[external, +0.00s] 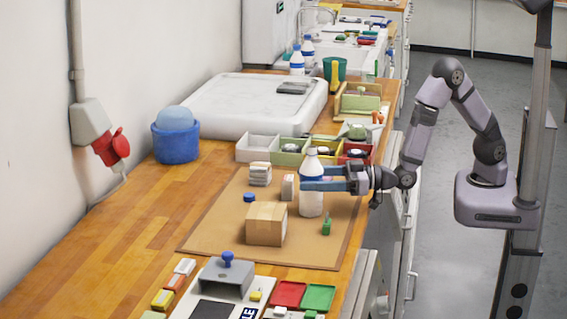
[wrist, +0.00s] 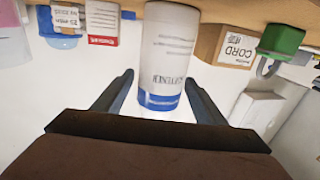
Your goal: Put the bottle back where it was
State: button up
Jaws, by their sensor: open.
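A white bottle (external: 312,201) stands upright on the brown mat (external: 215,225), near the mat's right side. In the wrist view the bottle (wrist: 167,55) shows printed text and a blue band. My gripper (external: 325,178) is open at the bottle's mid-height, with its blue fingers reaching across it. In the wrist view the two fingers of my gripper (wrist: 159,80) lie on either side of the bottle. Part of the bottle is hidden behind the fingers in the external view. I cannot tell whether a finger touches it.
A cardboard box (external: 266,224) stands front left of the bottle, and a small green item (external: 326,226) front right. Open coloured bins (external: 290,152) stand behind. A blue cap-like piece (external: 249,197) and a white stack (external: 260,174) are left. Two similar bottles (external: 297,63) stand farther back.

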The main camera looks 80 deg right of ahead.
jog(key=shift+r, duration=0.1)
jog(key=shift+r, duration=0.2)
jog(key=b+v, duration=0.1)
jog(key=v, duration=0.6)
jog(key=shift+s+f+b, duration=0.15)
jog(key=shift+s+b, duration=0.05)
jog(key=shift+b, duration=0.15)
jog(key=shift+w+d, duration=0.1)
jog(key=shift+d, duration=0.05)
